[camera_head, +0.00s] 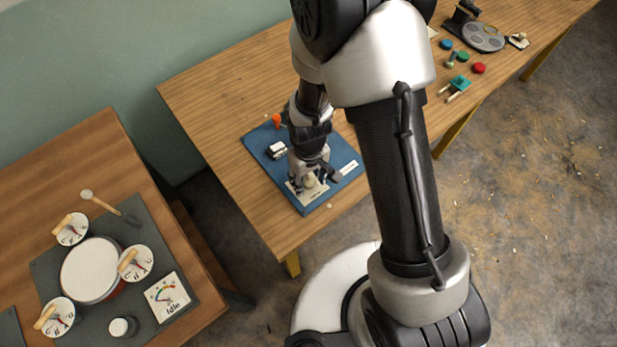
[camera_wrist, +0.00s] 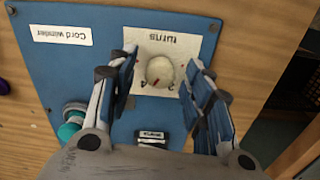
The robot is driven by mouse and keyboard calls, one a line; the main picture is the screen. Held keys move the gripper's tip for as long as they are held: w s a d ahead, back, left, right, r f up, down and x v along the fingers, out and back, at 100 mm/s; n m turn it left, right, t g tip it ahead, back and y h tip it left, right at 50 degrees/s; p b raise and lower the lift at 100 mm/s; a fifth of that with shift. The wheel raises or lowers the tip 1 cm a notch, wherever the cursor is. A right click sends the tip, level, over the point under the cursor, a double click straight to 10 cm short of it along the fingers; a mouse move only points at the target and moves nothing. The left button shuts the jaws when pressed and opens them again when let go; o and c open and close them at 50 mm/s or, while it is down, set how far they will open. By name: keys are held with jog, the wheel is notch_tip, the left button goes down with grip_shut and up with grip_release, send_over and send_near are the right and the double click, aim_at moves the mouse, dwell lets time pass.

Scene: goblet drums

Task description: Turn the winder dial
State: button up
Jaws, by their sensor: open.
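The winder dial (camera_wrist: 160,71) is a round, pale knob with a small red mark. It sits on a white card (camera_wrist: 140,40) printed with "turns" and numbers, on the blue cord winder board (camera_wrist: 85,67). The dial also shows in the head view (camera_head: 310,181), partly covered by my gripper (camera_head: 312,176). In the wrist view my gripper (camera_wrist: 162,62) is open, with one finger on each side of the dial. Gaps show between the dial and both fingers. The numbers are partly hidden.
The board carries a "Cord winder" label (camera_wrist: 61,35), a teal knob (camera_wrist: 70,131) and a small black labelled block (camera_wrist: 152,137). An orange-red knob (camera_head: 277,121) stands at its back edge. A drum (camera_head: 90,268) with dials stands on the left table. Bare wood surrounds the board.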

jog(key=shift+c, duration=0.2)
jog(key=c, duration=1)
jog(key=shift+c, duration=0.2)
jog(key=shift+m, duration=0.3)
jog(key=m, duration=0.5)
jog(key=shift+m, duration=0.3)
jog(key=m, duration=0.5)
jog(key=shift+m, duration=0.3)
